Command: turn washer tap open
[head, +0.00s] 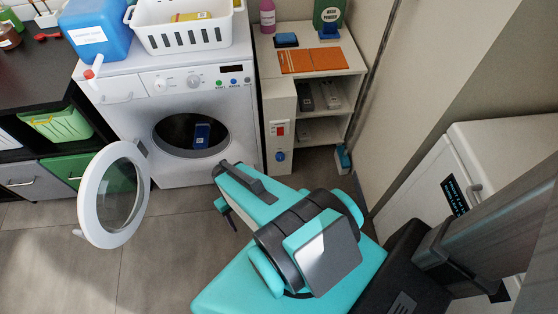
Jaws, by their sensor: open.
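The washing machine (180,90) stands at the back left with its round door (113,194) swung open. A small blue knob (281,156) sits low on the narrow white panel right of the washer, below a red and white label; it looks like the washer tap. I cannot read which way it is turned. My gripper (224,186) is at the far end of my teal arm, in front of the washer, left of and lower in the picture than the knob. It appears apart from the knob. It is open, and I see nothing held; its jaws show only partly.
The open door hangs over the floor left of my gripper. A white shelf unit (312,100) stands behind the knob panel. A white basket (185,35) and a blue jug (97,30) stand on the washer. A white appliance (470,180) is at the right.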

